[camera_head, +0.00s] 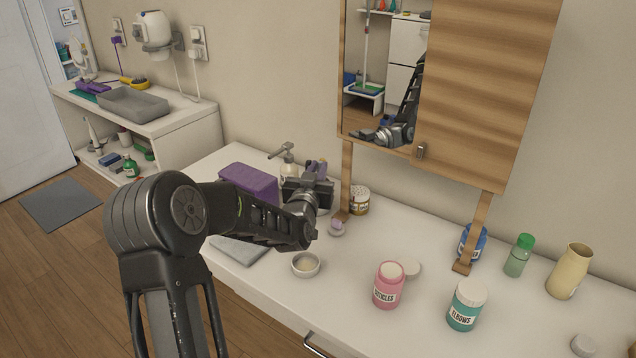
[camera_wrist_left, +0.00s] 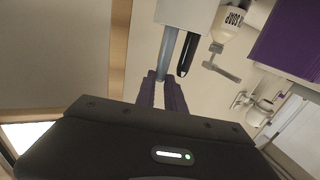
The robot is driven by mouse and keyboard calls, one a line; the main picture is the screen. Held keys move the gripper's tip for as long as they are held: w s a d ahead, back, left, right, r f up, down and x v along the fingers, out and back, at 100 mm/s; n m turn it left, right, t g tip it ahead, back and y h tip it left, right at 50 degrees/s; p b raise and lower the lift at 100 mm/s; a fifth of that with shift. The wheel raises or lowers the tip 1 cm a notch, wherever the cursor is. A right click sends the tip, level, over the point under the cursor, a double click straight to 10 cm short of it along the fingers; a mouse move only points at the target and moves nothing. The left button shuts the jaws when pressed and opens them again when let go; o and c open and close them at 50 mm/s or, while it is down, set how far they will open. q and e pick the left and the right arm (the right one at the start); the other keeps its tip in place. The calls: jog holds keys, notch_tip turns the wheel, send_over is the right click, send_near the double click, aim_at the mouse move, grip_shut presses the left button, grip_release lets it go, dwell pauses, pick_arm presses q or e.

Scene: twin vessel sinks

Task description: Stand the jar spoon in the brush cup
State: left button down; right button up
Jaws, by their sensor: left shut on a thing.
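My left gripper (camera_head: 316,172) is over the back of the counter, beside the purple box. In the left wrist view its purple fingers (camera_wrist_left: 162,92) are shut on a slim grey-blue handle, seemingly the jar spoon (camera_wrist_left: 168,50). The handle runs to the rim of a white cup, seemingly the brush cup (camera_wrist_left: 186,10). A dark handle (camera_wrist_left: 187,55) also sticks out of this cup. I cannot tell whether the spoon's end is inside the cup or in front of it. In the head view the gripper mostly hides cup and spoon. My right gripper is not in view.
A soap pump bottle (camera_wrist_left: 228,20) and the purple box (camera_head: 250,182) are close by. A brown jar (camera_head: 358,200), a small bowl (camera_head: 305,265), a pink jar (camera_head: 388,288) and a teal jar (camera_head: 466,306) stand on the counter. A wooden cabinet (camera_head: 490,90) hangs above.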

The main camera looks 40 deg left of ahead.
pick_arm(q)
notch_tip(320, 180, down, 4)
jog(key=shift+r, duration=0.1)
dwell(0.4)
jog(key=c, duration=1.4)
grip_release()
jog(key=b+v, duration=0.1)
jog(key=v, duration=1.1)
